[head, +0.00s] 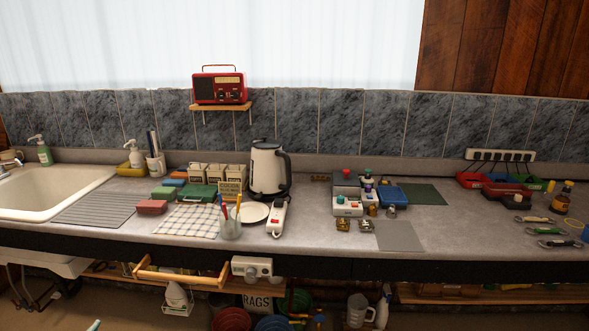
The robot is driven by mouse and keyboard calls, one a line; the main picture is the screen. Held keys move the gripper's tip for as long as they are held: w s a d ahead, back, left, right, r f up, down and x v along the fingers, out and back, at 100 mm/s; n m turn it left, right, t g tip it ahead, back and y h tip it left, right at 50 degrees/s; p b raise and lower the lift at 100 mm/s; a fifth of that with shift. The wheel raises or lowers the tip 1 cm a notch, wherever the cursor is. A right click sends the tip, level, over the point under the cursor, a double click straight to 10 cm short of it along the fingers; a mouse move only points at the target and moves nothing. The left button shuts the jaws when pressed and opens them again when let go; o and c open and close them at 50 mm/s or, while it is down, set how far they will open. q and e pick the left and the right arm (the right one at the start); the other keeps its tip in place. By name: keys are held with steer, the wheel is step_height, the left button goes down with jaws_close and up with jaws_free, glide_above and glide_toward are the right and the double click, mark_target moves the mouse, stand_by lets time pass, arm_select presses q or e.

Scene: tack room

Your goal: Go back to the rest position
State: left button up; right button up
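Neither of my grippers shows in the head view, and no arm reaches over the counter (320,225). A white plate (254,212) and a white power strip with a red switch (277,218) lie beside the cup. Small control boxes (347,207) with coloured buttons stand to the right.
A sink (45,190) is at the left. Red trays (472,180), tools (552,231) and a brown bottle (562,200) are at the right. A red radio (219,87) sits on a shelf.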

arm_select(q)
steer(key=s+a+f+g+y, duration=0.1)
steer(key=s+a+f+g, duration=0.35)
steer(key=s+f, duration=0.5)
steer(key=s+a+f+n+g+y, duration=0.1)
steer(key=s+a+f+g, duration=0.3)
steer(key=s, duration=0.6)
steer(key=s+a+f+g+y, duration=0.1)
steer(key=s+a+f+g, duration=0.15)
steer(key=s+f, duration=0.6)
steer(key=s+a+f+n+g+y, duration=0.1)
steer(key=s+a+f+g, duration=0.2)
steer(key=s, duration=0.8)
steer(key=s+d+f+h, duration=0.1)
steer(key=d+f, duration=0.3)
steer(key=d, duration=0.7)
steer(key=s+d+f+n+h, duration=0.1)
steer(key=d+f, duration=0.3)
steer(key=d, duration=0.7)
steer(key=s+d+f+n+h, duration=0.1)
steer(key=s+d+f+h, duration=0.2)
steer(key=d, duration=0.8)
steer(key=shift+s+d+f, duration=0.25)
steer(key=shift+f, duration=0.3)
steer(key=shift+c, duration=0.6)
